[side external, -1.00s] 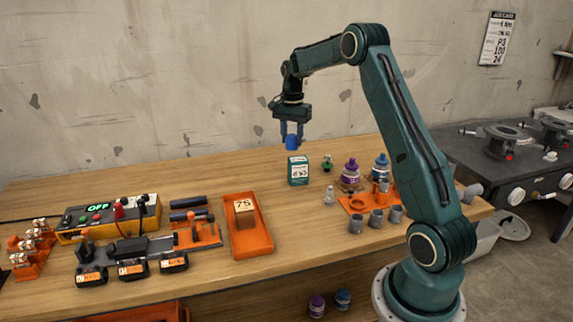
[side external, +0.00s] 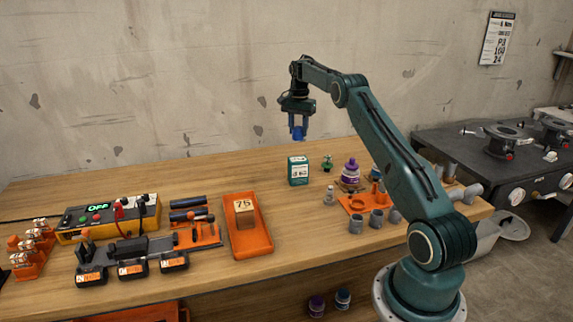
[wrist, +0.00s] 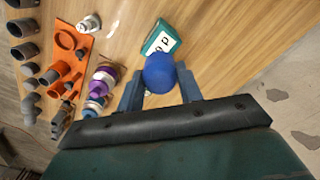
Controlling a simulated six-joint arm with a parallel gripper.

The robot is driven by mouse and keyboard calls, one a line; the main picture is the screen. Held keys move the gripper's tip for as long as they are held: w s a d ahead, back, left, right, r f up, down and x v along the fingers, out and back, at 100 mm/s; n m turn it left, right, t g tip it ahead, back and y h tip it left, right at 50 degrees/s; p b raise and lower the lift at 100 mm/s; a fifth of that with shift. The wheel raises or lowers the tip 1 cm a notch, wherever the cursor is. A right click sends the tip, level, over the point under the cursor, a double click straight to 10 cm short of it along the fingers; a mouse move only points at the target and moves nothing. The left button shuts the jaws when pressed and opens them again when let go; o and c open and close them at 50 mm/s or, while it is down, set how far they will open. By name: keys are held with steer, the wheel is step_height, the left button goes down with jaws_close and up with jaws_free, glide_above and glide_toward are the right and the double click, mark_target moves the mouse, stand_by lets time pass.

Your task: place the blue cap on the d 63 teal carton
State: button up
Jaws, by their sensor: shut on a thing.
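The blue cap (side external: 298,134) is held between the fingertips of my gripper (side external: 298,126), high above the table. In the wrist view the round blue cap (wrist: 159,73) sits between the two fingers. The teal carton (side external: 298,172) with a white label stands upright on the table, below the cap in the side view. In the wrist view the carton (wrist: 163,38) shows just beyond the cap, partly covered by it. The label's text is too small to read surely.
A small green item (side external: 327,163) stands right of the carton. A purple-capped jar (side external: 351,171) and an orange fixture (side external: 357,204) with grey pipe pieces are further right. An orange tray (side external: 248,240) with a block marked 75 lies to the left. The table behind the carton is clear.

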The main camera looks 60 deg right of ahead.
mark_target(299, 138)
steer(key=shift+d+f, duration=0.1)
steer(key=shift+d, duration=0.2)
steer(key=shift+f, duration=2)
steer(key=shift+f, duration=0.1)
steer(key=shift+f, duration=1.9)
steer(key=shift+f, duration=0.15)
steer(key=o, duration=0.9)
steer(key=shift+o, duration=0.2)
